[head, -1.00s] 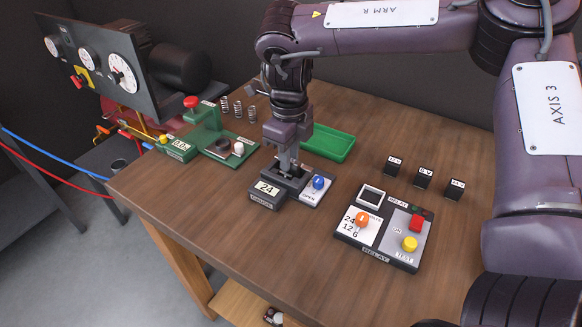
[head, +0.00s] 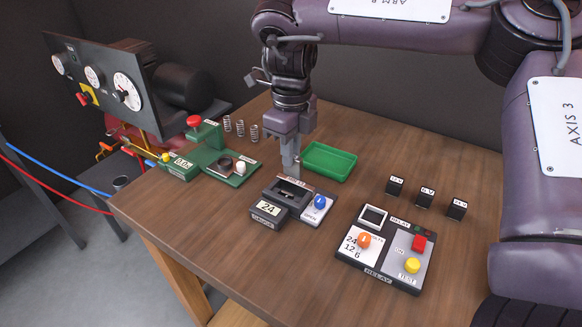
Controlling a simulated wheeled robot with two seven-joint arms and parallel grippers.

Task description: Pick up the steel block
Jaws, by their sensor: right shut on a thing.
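My right gripper (head: 290,165) points straight down at the back edge of the black gauge fixture (head: 268,212), with its fingertips just above the fixture's open recess. It is shut on a small grey piece, which I take to be the steel block; the fingers hide most of it, and its outline is hard to tell from theirs. The fixture's recess shows dark and open in front of the fingers. The fixture carries a "24" display and a blue knob (head: 320,202) on a pale plate. My left gripper is not in view.
A green tray (head: 329,174) lies empty just behind the gripper. A relay panel (head: 365,273) with coloured knobs stands at right front, small black labelled blocks (head: 426,197) behind it. A green press (head: 205,130) and several springs (head: 240,128) stand left. The table's front left is bare.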

